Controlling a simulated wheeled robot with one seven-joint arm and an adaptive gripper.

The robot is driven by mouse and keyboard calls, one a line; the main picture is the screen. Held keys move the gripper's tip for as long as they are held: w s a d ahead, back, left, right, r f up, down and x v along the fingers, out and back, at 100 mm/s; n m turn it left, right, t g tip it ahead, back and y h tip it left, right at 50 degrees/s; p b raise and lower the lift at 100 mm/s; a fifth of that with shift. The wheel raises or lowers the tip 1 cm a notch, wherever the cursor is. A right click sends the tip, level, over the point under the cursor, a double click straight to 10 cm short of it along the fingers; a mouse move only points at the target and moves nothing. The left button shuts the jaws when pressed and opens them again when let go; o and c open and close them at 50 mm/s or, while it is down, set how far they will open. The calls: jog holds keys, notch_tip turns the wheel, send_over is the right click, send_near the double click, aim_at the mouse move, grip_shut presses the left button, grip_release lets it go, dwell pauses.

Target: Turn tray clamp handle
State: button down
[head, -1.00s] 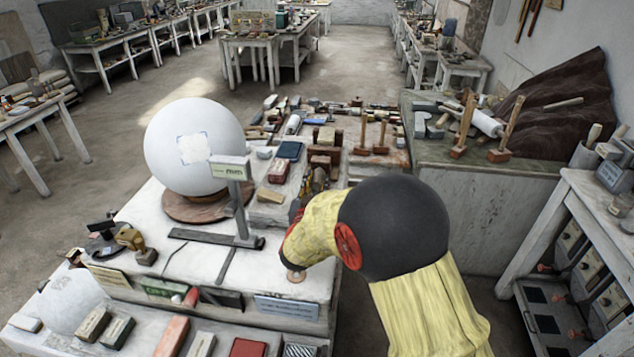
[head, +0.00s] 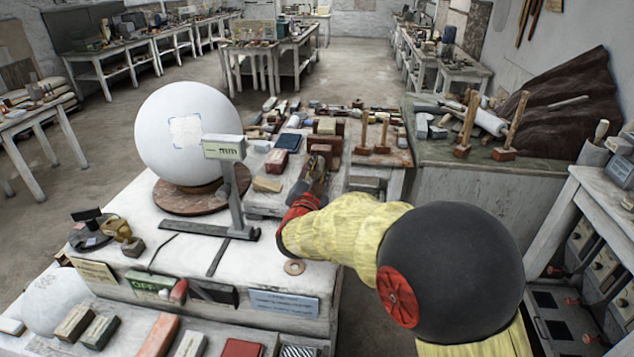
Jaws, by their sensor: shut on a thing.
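My gripper (head: 314,178) is small and dark in the head view, at the end of my yellow-sleeved arm with its red cuff. It reaches over the right back of the white bench, against a group of reddish-brown blocks (head: 322,150) on the tray (head: 263,203). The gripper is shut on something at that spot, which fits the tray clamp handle. The handle itself is mostly hidden by the fingers and too small to make out, so its angle cannot be told.
A large white plaster sphere (head: 183,134) rests on a round brown turntable (head: 190,203) to the left. A grey upright gauge (head: 232,192) stands between it and my arm. Two wooden mallets (head: 384,132) stand to the right. A small ring (head: 294,267) lies near the front edge.

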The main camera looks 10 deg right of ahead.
jog(key=m+b, duration=0.2)
jog(key=b, duration=0.1)
jog(key=m+b, duration=0.2)
jog(key=b, duration=0.1)
jog(key=m+b, duration=0.2)
jog(key=m, duration=0.1)
jog(key=shift+f+b, duration=0.3)
jog(key=shift+b, duration=0.1)
jog(key=m+b, duration=0.3)
jog(key=b, duration=0.1)
jog(key=shift+m, duration=0.3)
jog(key=m+b, duration=0.3)
jog(key=shift+r, duration=0.1)
jog(key=c, duration=1.5)
grip_release()
jog(key=shift+r, duration=0.1)
jog(key=shift+o, duration=0.2)
